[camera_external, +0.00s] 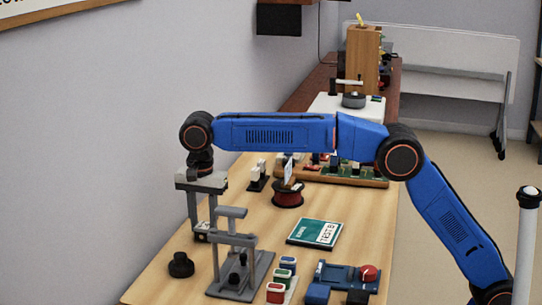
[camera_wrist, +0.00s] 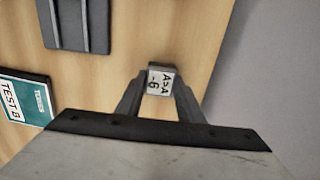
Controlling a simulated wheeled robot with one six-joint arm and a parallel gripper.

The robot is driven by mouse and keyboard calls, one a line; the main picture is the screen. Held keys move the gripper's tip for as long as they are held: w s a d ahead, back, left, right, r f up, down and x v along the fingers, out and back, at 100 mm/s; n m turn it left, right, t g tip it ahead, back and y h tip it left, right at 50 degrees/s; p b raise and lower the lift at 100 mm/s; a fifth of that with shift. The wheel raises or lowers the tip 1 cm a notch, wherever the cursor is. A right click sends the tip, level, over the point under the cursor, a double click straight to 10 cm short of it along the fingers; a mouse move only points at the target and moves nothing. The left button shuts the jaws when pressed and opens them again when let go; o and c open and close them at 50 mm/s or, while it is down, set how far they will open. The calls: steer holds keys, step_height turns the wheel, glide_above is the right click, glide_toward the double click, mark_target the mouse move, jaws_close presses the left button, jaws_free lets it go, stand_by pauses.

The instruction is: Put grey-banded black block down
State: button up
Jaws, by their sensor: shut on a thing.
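My gripper (camera_external: 203,226) points down over the left side of the wooden table, near the wall. In the wrist view my gripper (camera_wrist: 160,92) has its two fingers closed on a small dark block (camera_wrist: 159,69). The block's upper face carries a pale label with black characters, and its grey band cannot be made out. In the external view the block (camera_external: 202,231) is small between the fingertips, low near the table top (camera_external: 150,290). I cannot tell whether its underside touches the wood.
A grey press stand (camera_external: 240,265) stands just right of my gripper, and a black knob (camera_external: 181,265) lies in front. Bare wood surrounds the block.

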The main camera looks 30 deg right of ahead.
mark_target(204, 225)
steer(key=shift+f, duration=0.3)
steer(key=shift+f, duration=0.1)
steer(key=o, duration=1.1)
steer(key=shift+c, duration=0.2)
step_height(204, 225, up, 12)
